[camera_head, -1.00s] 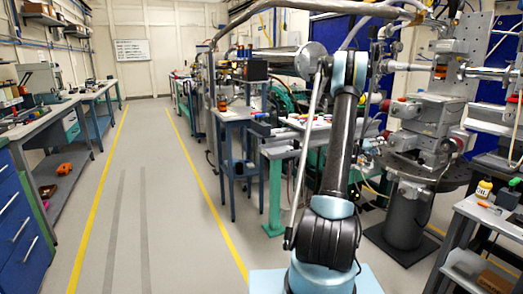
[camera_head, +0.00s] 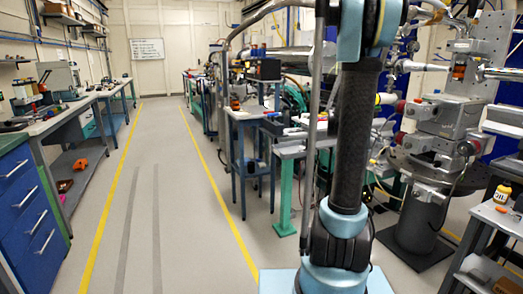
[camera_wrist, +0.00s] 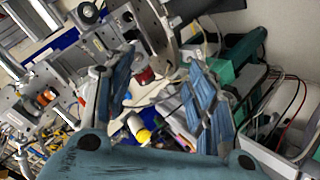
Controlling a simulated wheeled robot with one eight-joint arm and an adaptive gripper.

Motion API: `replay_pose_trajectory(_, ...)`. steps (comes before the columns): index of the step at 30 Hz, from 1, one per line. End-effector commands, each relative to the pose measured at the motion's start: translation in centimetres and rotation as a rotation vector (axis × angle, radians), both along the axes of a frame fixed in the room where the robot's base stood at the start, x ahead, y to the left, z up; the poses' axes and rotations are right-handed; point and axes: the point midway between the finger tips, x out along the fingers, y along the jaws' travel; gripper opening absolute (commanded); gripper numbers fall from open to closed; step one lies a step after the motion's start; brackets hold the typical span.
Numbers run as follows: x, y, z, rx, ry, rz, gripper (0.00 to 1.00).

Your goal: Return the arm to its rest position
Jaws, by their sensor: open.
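My arm (camera_head: 355,140) stands nearly upright in the head view, right of the middle, and its upper end runs out of the top of the picture. My gripper is outside the head view. In the wrist view my gripper (camera_wrist: 160,100) shows its two blue fingers spread apart, with nothing held between them. Beyond the fingers lie beamline parts and a yellow-capped bottle (camera_wrist: 140,134), tilted in the picture and apart from the fingers.
Beamline equipment (camera_head: 440,125) stands close on the right. A small blue table (camera_head: 245,116) stands left of my arm. Workbenches (camera_head: 60,117) and a blue drawer cabinet (camera_head: 28,205) line the left. The aisle floor (camera_head: 165,200) between yellow lines is clear.

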Motion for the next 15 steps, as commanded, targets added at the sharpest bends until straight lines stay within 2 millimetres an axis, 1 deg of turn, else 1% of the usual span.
replay_pose_trajectory(1, -1.2, 1.2, 0.0, 0.026, 0.009, 0.006, 0.51)
replay_pose_trajectory(8, -6.3, 6.1, -0.6, 0.153, 0.055, 0.039, 0.51)
replay_pose_trajectory(15, -11.9, 11.1, -2.0, 0.285, 0.11, 0.083, 0.51)
